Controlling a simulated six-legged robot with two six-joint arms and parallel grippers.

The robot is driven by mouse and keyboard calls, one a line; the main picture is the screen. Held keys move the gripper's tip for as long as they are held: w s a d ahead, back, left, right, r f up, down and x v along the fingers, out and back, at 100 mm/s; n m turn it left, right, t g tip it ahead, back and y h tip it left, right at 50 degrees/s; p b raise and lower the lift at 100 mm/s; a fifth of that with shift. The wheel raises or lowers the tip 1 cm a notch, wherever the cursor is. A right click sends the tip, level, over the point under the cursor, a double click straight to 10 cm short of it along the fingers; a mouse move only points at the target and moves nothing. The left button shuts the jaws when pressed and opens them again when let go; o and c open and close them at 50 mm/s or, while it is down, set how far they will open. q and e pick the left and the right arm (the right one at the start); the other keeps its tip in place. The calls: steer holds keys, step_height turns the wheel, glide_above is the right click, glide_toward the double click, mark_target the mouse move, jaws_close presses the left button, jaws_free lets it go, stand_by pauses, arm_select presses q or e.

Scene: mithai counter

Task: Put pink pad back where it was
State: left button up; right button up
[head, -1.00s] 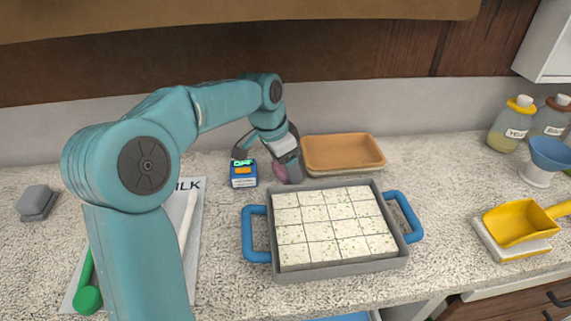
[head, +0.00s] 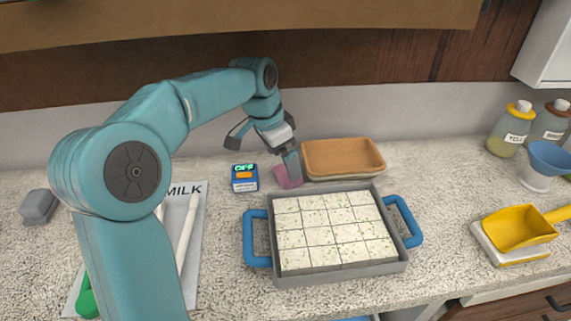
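The pink pad (head: 283,180) is on the counter between the blue timer-like box and the tan tray, behind the grey baking pan's left corner. My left gripper (head: 265,152) is over it with its fingers spread wide apart. One finger comes down in front of the pad and hides part of it; I cannot tell if they touch. The other finger is raised above the blue box. Nothing shows between the fingers. My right gripper is out of the picture.
A blue box with a green "OFF" display (head: 244,182) stands left of the pad. A tan tray (head: 375,171) lies to the right. A grey pan with blue handles (head: 340,276) holds cut white squares. A grey block (head: 38,206) sits far left. Yellow scoop (head: 518,226) at right.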

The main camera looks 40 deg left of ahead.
mark_target(279, 175)
arm_select(q)
steer(key=v, duration=0.3)
steer(key=shift+r, duration=0.1)
stand_by(0.5)
